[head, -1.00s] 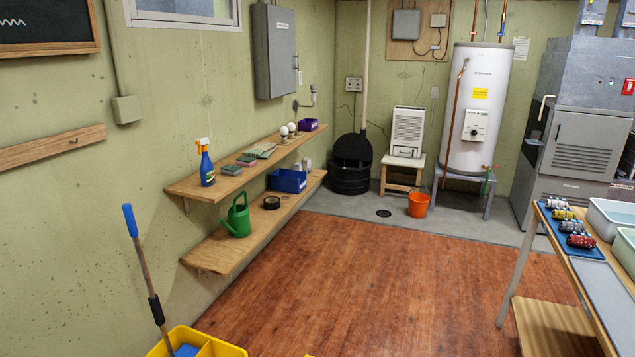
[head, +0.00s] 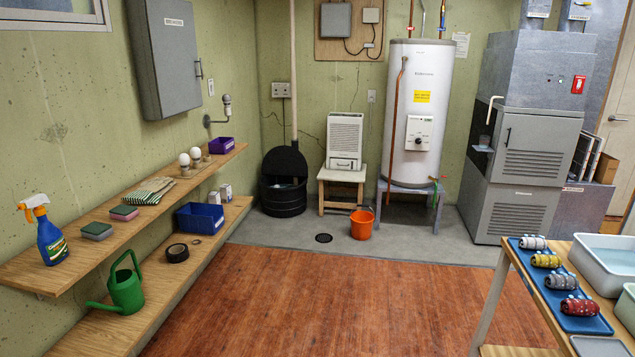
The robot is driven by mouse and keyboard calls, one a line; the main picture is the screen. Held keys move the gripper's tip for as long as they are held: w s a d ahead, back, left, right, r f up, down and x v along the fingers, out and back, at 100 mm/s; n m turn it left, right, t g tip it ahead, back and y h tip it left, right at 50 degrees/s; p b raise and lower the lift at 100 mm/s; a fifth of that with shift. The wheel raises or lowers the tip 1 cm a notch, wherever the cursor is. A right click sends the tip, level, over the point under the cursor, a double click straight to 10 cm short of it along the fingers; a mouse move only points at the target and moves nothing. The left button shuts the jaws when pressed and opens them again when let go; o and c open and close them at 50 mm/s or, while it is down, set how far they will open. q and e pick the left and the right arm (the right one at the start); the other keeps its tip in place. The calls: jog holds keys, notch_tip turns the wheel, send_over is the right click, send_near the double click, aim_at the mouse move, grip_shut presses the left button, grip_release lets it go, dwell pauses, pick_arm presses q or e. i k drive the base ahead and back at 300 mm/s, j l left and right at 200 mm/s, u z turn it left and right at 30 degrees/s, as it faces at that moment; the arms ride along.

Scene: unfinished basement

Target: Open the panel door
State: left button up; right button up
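A grey wall cabinet (head: 168,62) with a small label near its top hangs on the green wall at the upper left. Its front door is shut, with a handle (head: 198,68) on the right side. A grey furnace unit (head: 537,150) at the back right also has a shut, louvred front panel with a handle on its left. Neither of my grippers is in view.
Below the cabinet, wooden shelves (head: 65,247) hold a spray bottle (head: 48,235), a green watering can (head: 125,287) and bulbs. An orange bucket (head: 361,224) stands before the water heater (head: 412,110). A table with trays (head: 567,300) is at right. The middle floor is clear.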

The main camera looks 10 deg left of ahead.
aim_at(171, 22)
jog(key=i+u, duration=0.15)
jog(key=i, duration=0.4)
jog(key=i+u, duration=0.15)
jog(key=i, duration=0.4)
jog(key=i+l+u, duration=0.15)
jog(key=i, duration=0.45)
jog(key=i+l+u, duration=0.15)
jog(key=i, duration=0.4)
